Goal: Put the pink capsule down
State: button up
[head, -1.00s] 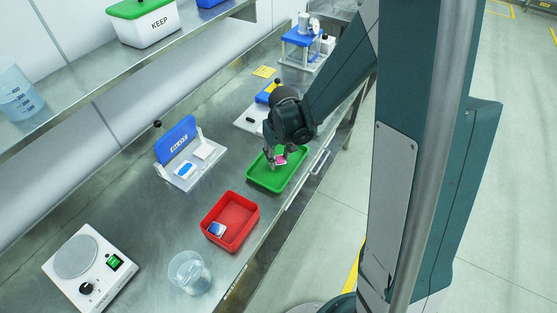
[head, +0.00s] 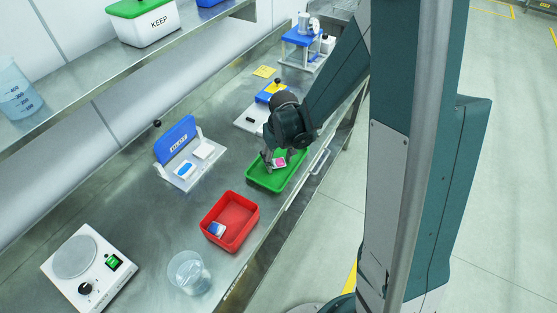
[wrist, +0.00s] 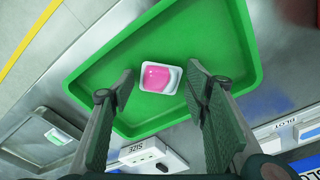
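The pink capsule (head: 280,162) sits in a small white holder inside the green tray (head: 264,183). In the wrist view the capsule (wrist: 156,77) and its white holder lie over the green tray floor (wrist: 112,72). My gripper (head: 278,157) is low over this tray. In the wrist view its two fingers (wrist: 158,84) stand apart on either side of the holder, with a gap visible on each side. The fingers look empty. Whether the holder rests fully flat cannot be told.
A red tray (head: 210,214) with a blue-and-white item stands nearer on the bench, beside a clear beaker (head: 189,273). A blue-backed stand (head: 176,139) is left of the green tray. A blue-and-white device (head: 272,92) stands behind my gripper. The bench edge is close on the right.

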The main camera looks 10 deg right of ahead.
aim_at(280, 165)
jog(key=shift+r, duration=0.15)
notch_tip(280, 165, up, 12)
jog(key=s+p, duration=0.1)
jog(key=shift+s+d, duration=0.15)
jog(key=shift+s, duration=0.1)
dwell(0.8)
dwell(0.4)
jog(key=s+d+r+m+t, duration=0.1)
jog(key=s+d+r+t, duration=0.1)
jog(key=s+r, duration=0.6)
jog(key=s+d+r+m+t, duration=0.1)
jog(key=s+d+r+t, duration=0.1)
jog(key=s+r, duration=0.7)
jog(key=shift+s+r+t, duration=0.3)
jog(key=shift+s+t, duration=0.6)
jog(key=shift+s, duration=1.05)
jog(key=shift+f, duration=0.1)
